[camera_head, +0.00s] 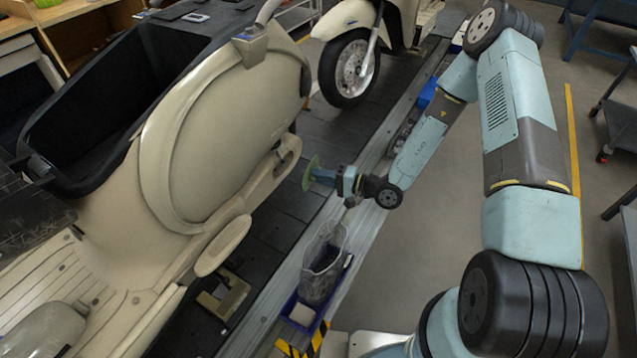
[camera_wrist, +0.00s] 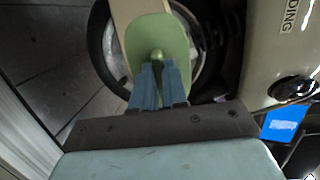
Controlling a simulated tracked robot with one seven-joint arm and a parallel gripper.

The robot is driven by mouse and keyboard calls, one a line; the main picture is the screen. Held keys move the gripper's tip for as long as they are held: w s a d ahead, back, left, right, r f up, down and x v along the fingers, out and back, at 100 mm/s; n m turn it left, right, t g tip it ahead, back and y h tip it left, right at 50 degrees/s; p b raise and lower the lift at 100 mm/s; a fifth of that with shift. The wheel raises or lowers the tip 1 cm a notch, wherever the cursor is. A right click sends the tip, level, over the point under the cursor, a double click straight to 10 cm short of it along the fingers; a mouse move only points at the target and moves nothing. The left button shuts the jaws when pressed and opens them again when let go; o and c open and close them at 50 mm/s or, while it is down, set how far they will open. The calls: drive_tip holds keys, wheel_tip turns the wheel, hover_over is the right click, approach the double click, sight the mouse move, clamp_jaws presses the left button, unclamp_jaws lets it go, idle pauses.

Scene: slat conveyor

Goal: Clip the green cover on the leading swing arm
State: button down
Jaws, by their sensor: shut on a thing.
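The green cover (camera_head: 311,173) is a thin, rounded plate held upright by my gripper (camera_head: 324,177) beside the near cream scooter (camera_head: 205,140). In the wrist view the green cover (camera_wrist: 145,35) fills the top middle, and my gripper's blue fingers (camera_wrist: 158,82) are shut on a small green knob on its face. Behind the cover are a spoked wheel (camera_wrist: 207,60) and a tan bar (camera_wrist: 124,10) that may be the swing arm. The cover hides part of this bar. I cannot tell whether they touch.
A second cream scooter with a front wheel (camera_head: 349,68) stands farther along the dark slat conveyor (camera_head: 285,205). A clear bag (camera_head: 323,262) stands in a blue bin (camera_head: 291,322) by the conveyor rail. In the wrist view a cream panel with lettering (camera_wrist: 280,50) is at right. Open floor (camera_head: 405,255) lies right.

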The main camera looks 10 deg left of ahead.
drive_tip(key=w+a+f+m+t, duration=0.2)
drive_tip(key=w+a+f+t, duration=0.1)
drive_tip(key=a, duration=0.4)
drive_tip(key=shift+w+a+f, duration=0.3)
drive_tip(key=shift+w+f, duration=0.25)
drive_tip(key=shift+f, duration=0.05)
idle(0.4)
drive_tip(key=shift+s+r, duration=0.1)
idle(0.5)
drive_tip(key=shift+x, duration=1.45)
idle(1.2)
drive_tip(key=c, duration=1.1)
unclamp_jaws()
drive_tip(key=shift+d, duration=0.15)
